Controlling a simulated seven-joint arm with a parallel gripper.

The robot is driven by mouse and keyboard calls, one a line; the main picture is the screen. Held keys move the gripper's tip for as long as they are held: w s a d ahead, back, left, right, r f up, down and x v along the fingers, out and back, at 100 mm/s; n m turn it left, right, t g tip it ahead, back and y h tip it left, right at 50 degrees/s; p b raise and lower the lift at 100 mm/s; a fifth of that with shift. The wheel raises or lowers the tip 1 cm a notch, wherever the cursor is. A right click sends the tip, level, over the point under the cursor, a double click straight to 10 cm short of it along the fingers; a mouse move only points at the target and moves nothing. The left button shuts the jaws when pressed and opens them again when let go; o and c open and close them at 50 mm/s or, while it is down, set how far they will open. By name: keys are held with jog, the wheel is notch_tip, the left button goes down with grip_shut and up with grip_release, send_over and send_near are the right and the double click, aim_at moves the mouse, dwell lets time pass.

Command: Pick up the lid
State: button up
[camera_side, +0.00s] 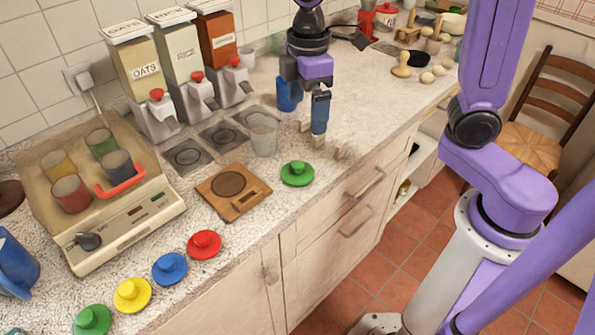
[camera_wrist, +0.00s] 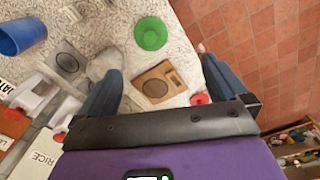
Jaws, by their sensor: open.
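A green lid (camera_side: 297,173) with a round knob lies flat on the counter near its front edge. In the wrist view the green lid (camera_wrist: 151,34) shows beyond my fingers. My gripper (camera_side: 322,140) is open and empty, pointing down above the counter, to the right of the green lid and apart from it. In the wrist view my gripper (camera_wrist: 161,62) has its two fingers wide apart. More knobbed lids lie in a row at the front left: red (camera_side: 204,244), blue (camera_side: 169,268), yellow (camera_side: 132,294) and another green one (camera_side: 92,320).
A wooden board (camera_side: 233,191) lies left of the green lid. A clear glass (camera_side: 264,136) stands behind it. A blue cup (camera_side: 288,94) stands behind my gripper. Dispensers (camera_side: 187,78) line the wall. A beige appliance (camera_side: 130,222) holding several cups is at left.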

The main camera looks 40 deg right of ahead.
jog(key=w, duration=0.3)
send_near(298, 164)
notch_tip(298, 164, down, 10)
jog(key=shift+f, duration=0.1)
dwell(0.6)
jog(key=c, duration=0.9)
